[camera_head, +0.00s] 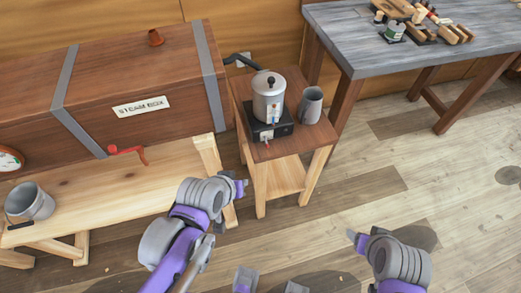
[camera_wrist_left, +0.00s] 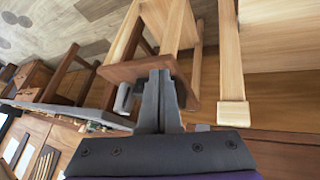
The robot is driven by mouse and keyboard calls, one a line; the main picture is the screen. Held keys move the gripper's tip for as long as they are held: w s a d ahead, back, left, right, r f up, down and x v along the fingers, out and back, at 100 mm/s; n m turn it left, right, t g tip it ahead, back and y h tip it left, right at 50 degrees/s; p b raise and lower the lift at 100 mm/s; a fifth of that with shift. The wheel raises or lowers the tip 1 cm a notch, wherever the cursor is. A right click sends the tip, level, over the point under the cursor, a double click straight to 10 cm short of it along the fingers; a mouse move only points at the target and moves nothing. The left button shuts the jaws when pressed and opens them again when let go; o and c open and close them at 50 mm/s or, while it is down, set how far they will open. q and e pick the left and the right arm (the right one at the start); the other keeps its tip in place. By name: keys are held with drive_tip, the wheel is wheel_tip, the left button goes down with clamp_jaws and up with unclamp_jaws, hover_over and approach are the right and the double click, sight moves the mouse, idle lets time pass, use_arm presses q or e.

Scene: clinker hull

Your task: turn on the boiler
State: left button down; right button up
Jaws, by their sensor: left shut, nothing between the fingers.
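The boiler (camera_head: 268,102) is a silver pot with a black-knobbed lid, standing upright on a black base (camera_head: 283,130) on a small wooden stand (camera_head: 318,134).
A grey mug (camera_head: 311,105) stands right of the boiler. A black hose (camera_head: 239,59) runs behind it to the wooden steam box (camera_head: 130,85), with a red handle (camera_head: 128,152) below. A metal bucket (camera_head: 30,203) sits at left. A grey workbench (camera_head: 440,50) holds tools. Floor at right is clear.

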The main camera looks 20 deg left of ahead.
use_arm(q)
drive_tip(key=w+d+f+n+t+h+b, duration=0.1)
drive_tip(key=w+f+n+t+b, duration=0.2)
drive_tip(key=w+f+n+b, duration=0.3)
drive_tip(key=n+t+y+b, duration=0.1)
drive_tip(key=n+t+b, duration=0.3)
drive_tip(key=n, duration=0.7)
approach(266, 141)
drive_tip(key=s+a, duration=0.1)
drive_tip(key=s, duration=0.2)
drive_tip(key=shift+w+a+f, duration=0.1)
drive_tip(key=shift+w+f, duration=0.05)
drive_tip(key=shift+f, duration=0.3)
use_arm(e)
wheel_tip(266, 141, down, 13)
drive_tip(key=s, duration=0.1)
drive_tip(key=shift+s+g, duration=0.15)
drive_tip(key=shift+g, duration=0.15)
drive_tip(key=shift+f, duration=0.15)
use_arm(q)
drive_tip(key=b+x, duration=0.2)
drive_tip(key=x, duration=0.8)
drive_tip(key=shift+a, duration=0.1)
use_arm(e)
wheel_tip(266, 141, down, 3)
drive_tip(key=shift+r, duration=0.2)
